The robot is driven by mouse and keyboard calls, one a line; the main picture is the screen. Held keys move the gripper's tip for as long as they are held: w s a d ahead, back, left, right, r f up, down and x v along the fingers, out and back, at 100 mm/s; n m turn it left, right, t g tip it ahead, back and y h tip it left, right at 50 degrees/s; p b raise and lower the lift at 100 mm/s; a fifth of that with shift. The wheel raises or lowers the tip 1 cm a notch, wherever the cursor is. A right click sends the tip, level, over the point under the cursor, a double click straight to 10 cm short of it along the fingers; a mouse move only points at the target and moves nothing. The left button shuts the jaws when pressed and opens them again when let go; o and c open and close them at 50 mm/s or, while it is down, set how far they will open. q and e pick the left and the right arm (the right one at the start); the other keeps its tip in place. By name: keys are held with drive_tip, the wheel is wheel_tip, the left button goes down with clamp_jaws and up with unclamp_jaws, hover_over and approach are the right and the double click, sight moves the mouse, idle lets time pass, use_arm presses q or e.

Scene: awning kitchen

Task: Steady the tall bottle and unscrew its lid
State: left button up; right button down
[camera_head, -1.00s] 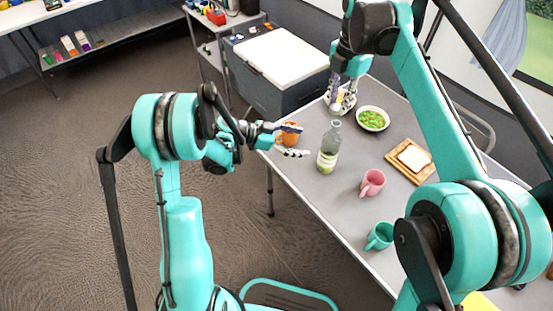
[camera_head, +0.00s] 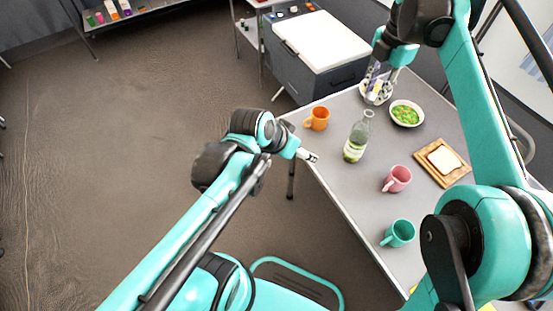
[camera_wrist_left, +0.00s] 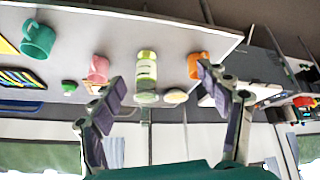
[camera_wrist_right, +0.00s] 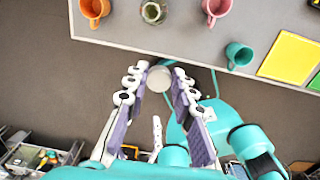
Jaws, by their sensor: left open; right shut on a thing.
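The tall bottle (camera_head: 356,138) stands upright on the grey table, clear glass with a pale green label. I cannot make out a lid on its neck. It also shows in the left wrist view (camera_wrist_left: 146,75) and at the top edge of the right wrist view (camera_wrist_right: 153,12). My left gripper (camera_head: 308,156) is open and empty at the table's near left edge, apart from the bottle; its spread fingers show in its wrist view (camera_wrist_left: 161,82). My right gripper (camera_head: 377,88) is beyond the bottle, shut on a pale round thing (camera_wrist_right: 159,79), partly hidden by the fingers.
An orange mug (camera_head: 317,118) stands left of the bottle. A white-topped grey box (camera_head: 320,40) is behind the table.

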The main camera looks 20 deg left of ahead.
use_arm(q)
drive_tip(key=s+a+n+t+y, duration=0.1)
drive_tip(key=s+a+n+y, duration=0.1)
drive_tip(key=s, duration=0.3)
drive_tip(key=shift+s+a, duration=0.25)
drive_tip(key=shift+a, duration=0.4)
